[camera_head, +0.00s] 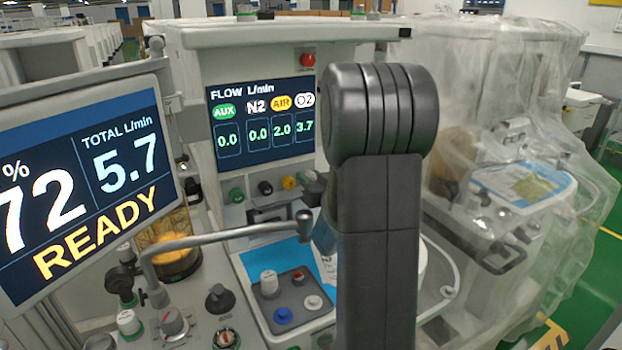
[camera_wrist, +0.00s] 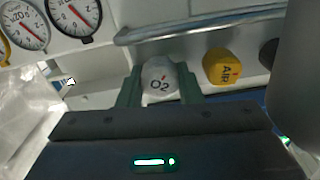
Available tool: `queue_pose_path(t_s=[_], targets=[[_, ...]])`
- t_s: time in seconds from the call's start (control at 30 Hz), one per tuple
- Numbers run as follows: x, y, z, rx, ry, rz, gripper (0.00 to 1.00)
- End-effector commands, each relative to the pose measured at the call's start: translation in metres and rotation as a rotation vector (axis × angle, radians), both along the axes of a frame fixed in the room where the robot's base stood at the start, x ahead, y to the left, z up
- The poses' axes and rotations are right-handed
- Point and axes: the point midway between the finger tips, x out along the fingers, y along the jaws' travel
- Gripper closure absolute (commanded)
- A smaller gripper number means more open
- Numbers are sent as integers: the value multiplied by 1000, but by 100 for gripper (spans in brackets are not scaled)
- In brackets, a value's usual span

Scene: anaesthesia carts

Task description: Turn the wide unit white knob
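The white O2 knob (camera_wrist: 159,80) sits between the two green fingers of my gripper (camera_wrist: 160,90) in the wrist view. The fingers lie close against both sides of it with no clear gap, so the gripper looks shut on it. The knob's label is tilted slightly. In the head view, my arm hides the gripper and most of the area around this knob. The flow display (camera_head: 262,120) above the knob row reads O2 3.7, AIR 2.0, N2 0.0 and AUX 0.0.
A yellow AIR knob (camera_wrist: 222,67) is right beside the held knob, under a metal rail (camera_wrist: 200,27). Round gauges (camera_wrist: 74,14) are at upper left. A bent metal arm (camera_head: 215,238) crosses before the unit. A plastic-covered cart (camera_head: 500,130) stands at right.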

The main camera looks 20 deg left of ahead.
Motion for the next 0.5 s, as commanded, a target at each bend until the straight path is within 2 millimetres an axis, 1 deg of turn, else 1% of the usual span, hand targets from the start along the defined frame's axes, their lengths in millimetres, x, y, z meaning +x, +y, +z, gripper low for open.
queue_pose_path(t_s=[0.03, 0.07, 0.1, 0.27, 0.5], targets=[[0, 0, 0, 0, 0, 0, 82], [0, 0, 0, 0, 0, 0, 88], [0, 0, 0, 0, 0, 0, 91], [0, 0, -2, -8, -11, 1, 90], [0, 0, -5, -76, -91, 0, 91]])
